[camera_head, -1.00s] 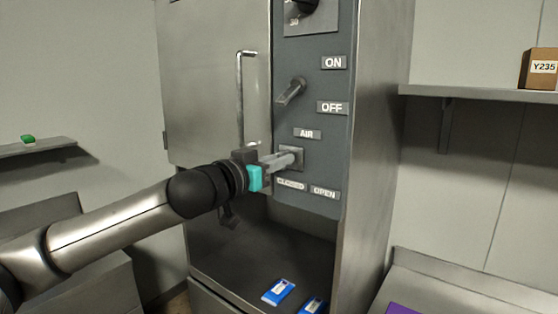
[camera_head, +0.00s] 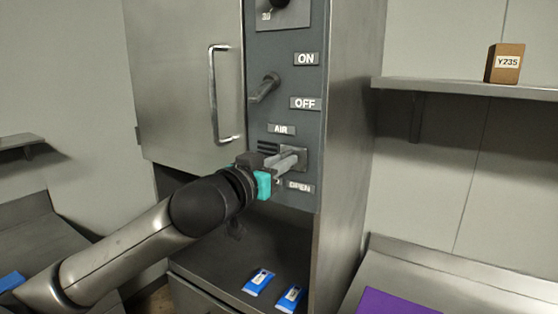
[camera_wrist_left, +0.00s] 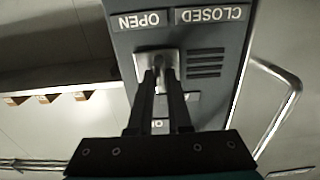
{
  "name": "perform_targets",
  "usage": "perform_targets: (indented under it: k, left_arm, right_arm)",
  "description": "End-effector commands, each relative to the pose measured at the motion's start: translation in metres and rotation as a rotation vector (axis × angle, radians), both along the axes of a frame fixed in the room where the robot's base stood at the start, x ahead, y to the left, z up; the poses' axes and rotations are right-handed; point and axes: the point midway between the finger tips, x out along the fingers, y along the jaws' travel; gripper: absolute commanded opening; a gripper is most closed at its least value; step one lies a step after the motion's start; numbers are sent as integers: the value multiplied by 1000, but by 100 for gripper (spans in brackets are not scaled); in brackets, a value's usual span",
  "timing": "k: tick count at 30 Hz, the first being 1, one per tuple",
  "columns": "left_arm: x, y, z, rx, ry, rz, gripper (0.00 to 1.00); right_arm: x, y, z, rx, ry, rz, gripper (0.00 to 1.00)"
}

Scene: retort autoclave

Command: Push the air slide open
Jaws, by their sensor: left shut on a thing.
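The air slide (camera_head: 301,156) is a small grey square plate on the dark control panel, below the AIR label (camera_head: 282,129). It sits above the OPEN label (camera_head: 300,187), with dark vent slots (camera_head: 267,147) showing to its left. My left gripper (camera_head: 290,160) is shut on the slide's grip, its fingers pointing at the panel. The wrist view is upside down; there the slide (camera_wrist_left: 141,63) is beside the OPEN label (camera_wrist_left: 140,20), and the slots (camera_wrist_left: 206,62) are beside the CLOSED label (camera_wrist_left: 211,14). The gripper hides the CLOSED label in the head view. My right gripper is not in view.
A switch lever (camera_head: 264,88) sits above, beside the ON and OFF labels. A steel door with a bar handle (camera_head: 213,95) stands left of the panel. Blue packs (camera_head: 291,298) lie in the bay below. A shelf (camera_head: 470,89) with a brown box is at right.

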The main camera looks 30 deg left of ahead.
Motion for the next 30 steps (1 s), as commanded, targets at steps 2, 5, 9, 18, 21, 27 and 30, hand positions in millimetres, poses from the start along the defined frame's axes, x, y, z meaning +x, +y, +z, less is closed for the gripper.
perform_targets:
  k: [2,5,9,18,21,27,30]
  left_arm:
    - [-1,-4,-1,-3,1,-11,20]
    - [-1,-4,-1,-3,1,-11,32]
    - [-1,-3,-1,-3,1,-9,47]
    - [-2,-1,-1,-2,0,-6,48]
    - [-7,-1,-2,-2,1,-5,48]
    - [-32,1,-4,2,2,-6,48]
    - [-46,2,-4,1,3,-6,48]
  right_arm:
    - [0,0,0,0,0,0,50]
    - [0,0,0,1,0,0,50]
    - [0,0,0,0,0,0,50]
    - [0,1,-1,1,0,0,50]
    - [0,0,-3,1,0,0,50]
    - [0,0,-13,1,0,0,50]
    - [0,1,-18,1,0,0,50]
